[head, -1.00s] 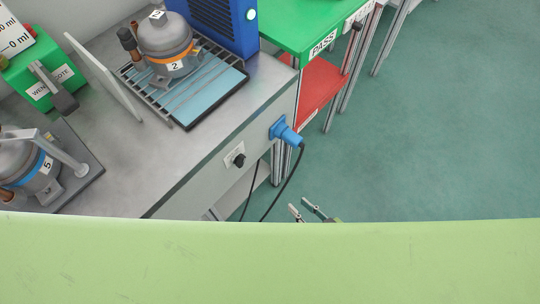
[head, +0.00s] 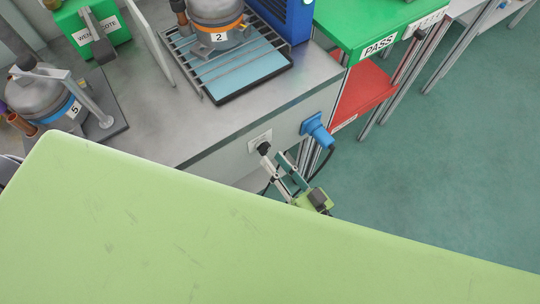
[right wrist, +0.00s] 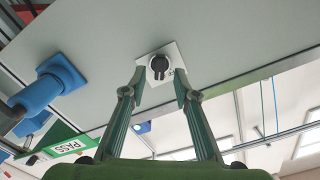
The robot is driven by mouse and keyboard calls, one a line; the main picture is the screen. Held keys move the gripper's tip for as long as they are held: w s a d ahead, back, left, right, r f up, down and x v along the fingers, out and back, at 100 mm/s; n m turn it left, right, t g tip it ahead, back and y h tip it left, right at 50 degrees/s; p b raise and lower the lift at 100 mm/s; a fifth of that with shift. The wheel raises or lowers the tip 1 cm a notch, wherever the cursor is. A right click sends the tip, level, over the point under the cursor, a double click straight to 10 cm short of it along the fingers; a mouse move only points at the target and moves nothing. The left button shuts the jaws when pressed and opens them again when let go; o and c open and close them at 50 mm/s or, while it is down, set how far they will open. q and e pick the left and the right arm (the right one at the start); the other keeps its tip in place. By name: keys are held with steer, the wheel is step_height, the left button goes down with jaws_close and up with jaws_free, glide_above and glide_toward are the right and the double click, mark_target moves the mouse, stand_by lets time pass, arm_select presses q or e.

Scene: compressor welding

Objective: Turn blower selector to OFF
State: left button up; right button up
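The blower selector is a black knob (head: 264,148) on a small white plate on the grey front panel of the metal bench. It also shows in the right wrist view (right wrist: 159,65), facing the camera; its plate marking is too small to read. My right gripper (head: 276,163) is right at the selector in the head view. In the right wrist view its two fingertips (right wrist: 160,82) are spread apart, one to each side of the knob and slightly below it. Nothing is held between them, and I cannot tell whether they touch the panel. My left gripper is not in view.
A blue plug (head: 318,130) with a dark cable sticks out of the panel right of the selector. Compressor 2 (head: 215,22) stands on a rack on the bench (head: 150,120). A green PASS table (head: 350,30) is beyond. Open floor lies to the right.

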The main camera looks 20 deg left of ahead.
mark_target(267, 152)
steer(key=shift+b+x, duration=0.35)
steer(key=shift+x, duration=1.25)
jaws_close()
steer(key=shift+n, duration=0.3)
steer(key=n+p, duration=0.1)
steer(key=n, duration=0.4)
steer(key=shift+n, duration=0.3)
steer(key=n, duration=0.5)
steer(key=shift+n, duration=0.3)
steer(key=shift+f, duration=0.1)
jaws_free()
